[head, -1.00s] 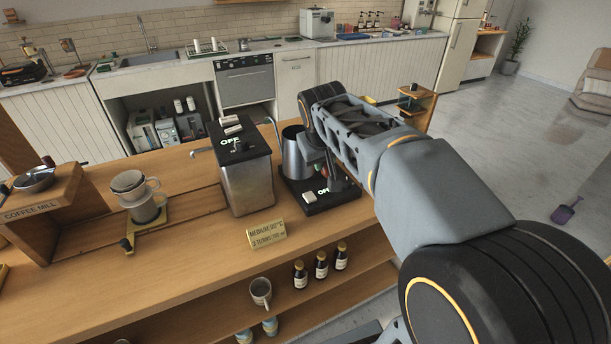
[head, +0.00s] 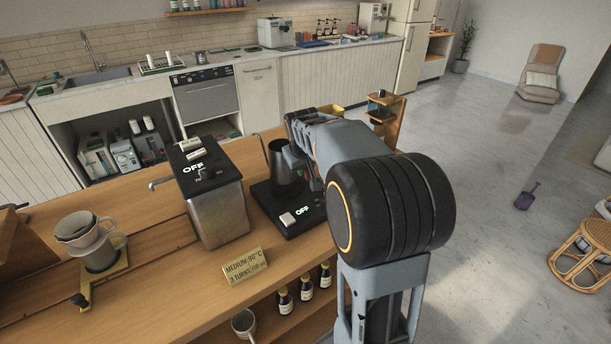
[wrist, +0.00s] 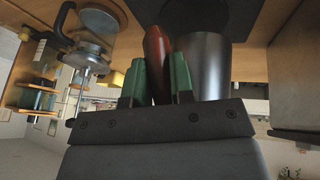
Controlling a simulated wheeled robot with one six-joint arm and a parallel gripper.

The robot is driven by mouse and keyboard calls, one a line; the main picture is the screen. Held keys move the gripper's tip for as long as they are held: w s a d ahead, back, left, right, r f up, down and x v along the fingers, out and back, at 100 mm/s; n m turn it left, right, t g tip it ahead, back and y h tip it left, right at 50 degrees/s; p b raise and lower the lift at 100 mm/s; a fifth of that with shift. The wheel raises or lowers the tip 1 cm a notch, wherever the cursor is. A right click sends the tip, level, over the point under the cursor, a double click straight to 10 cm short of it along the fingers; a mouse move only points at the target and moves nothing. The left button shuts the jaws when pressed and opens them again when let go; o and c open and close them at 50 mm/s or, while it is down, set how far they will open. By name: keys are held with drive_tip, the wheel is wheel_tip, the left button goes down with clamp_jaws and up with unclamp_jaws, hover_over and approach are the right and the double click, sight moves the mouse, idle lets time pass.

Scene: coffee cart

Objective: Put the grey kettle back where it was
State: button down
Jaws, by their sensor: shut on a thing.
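The grey kettle (head: 287,163) stands upright over the black base (head: 277,221) with the lit "OFF" sign on the counter. I cannot tell if its bottom touches the base or hangs just above it. In the wrist view, which is upside down, the kettle's dark grey body (wrist: 205,68) is at the right, close to a black round surface. My gripper (wrist: 159,62) is shut on the kettle's red-brown handle (wrist: 157,46), with one green finger on each side. In the head view my arm hides the handle and most of the gripper.
A dripper stand (head: 97,250) is further left. A wooden shelf stand (head: 386,112) and a yellow box (head: 330,110) are behind my arm.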

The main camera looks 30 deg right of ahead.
drive_tip(key=x, duration=0.4)
drive_tip(key=shift+d+f, duration=0.3)
drive_tip(key=shift+f, duration=0.5)
drive_tip(key=shift+f, duration=0.2)
drive_tip(key=c, duration=1)
unclamp_jaws()
